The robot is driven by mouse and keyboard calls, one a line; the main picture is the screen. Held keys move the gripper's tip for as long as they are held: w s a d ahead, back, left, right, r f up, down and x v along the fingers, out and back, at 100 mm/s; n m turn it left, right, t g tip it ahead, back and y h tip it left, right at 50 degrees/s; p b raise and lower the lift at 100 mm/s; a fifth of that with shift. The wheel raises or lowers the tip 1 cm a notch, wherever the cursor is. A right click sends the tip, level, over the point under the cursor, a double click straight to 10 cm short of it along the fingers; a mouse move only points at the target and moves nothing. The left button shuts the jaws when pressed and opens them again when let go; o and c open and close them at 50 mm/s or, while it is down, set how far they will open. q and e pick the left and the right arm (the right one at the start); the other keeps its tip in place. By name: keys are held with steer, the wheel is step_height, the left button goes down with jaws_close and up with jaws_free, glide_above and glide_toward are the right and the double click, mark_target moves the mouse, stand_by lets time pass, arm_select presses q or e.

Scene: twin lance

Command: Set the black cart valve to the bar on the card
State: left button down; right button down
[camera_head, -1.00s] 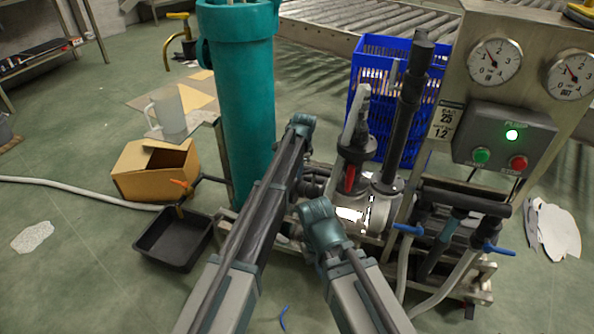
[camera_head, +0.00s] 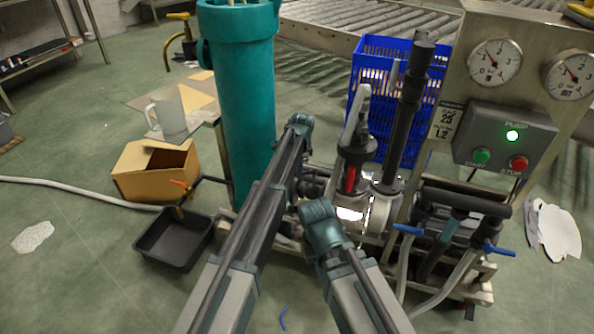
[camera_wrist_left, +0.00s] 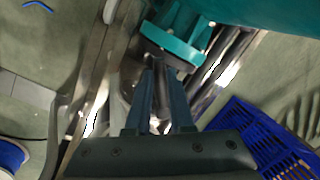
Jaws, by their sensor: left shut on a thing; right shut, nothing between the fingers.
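The card (camera_head: 446,120) on the steel panel reads 25 above and 1.2 below. The left gauge (camera_head: 495,61) and right gauge (camera_head: 569,75) have needles near 1; exact readings are too small to tell. My left gripper (camera_head: 300,125) is beside the teal vessel (camera_head: 245,110), its fingertips hidden in the head view. In the left wrist view its fingers (camera_wrist_left: 162,75) are shut on a dark part below a teal flange (camera_wrist_left: 172,42); I cannot tell whether this is the black cart valve. My right gripper (camera_head: 320,225) is shut and empty before the pump (camera_head: 378,213).
A blue crate (camera_head: 384,48) stands behind the black upright pipe (camera_head: 413,95). Blue-handled valves (camera_head: 408,230) sit at lower right. A black tray (camera_head: 172,240) and cardboard box (camera_head: 152,172) lie on the left floor. The panel box (camera_head: 508,135) shows a lit green lamp.

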arm_select(q)
steer(key=c, duration=0.8)
jaws_free()
step_height(320, 180, up, 14)
steer(key=s+p, duration=0.2)
steer(key=p, duration=1.1)
steer(key=shift+s+d+p, duration=0.3)
steer(key=shift+d+p, duration=0.05)
steer(key=shift+p, duration=0.05)
steer(key=shift+f, duration=0.1)
steer(key=s+a+n, duration=0.5)
steer(key=s+a, duration=0.1)
steer(key=s, duration=0.5)
steer(key=s+a+n+g, duration=0.1)
steer(key=s+a+n, duration=0.4)
steer(key=s, duration=0.5)
steer(key=s+a+n, duration=0.5)
steer(key=s+a, duration=0.1)
steer(key=s, duration=0.5)
steer(key=s+d+m+g, duration=0.1)
steer(key=s+d+m, duration=0.3)
steer(key=d, duration=0.7)
step_height(320, 180, up, 32)
steer(key=p, duration=3.2)
steer(key=shift+s+d+y, duration=0.15)
steer(key=shift+y, duration=0.15)
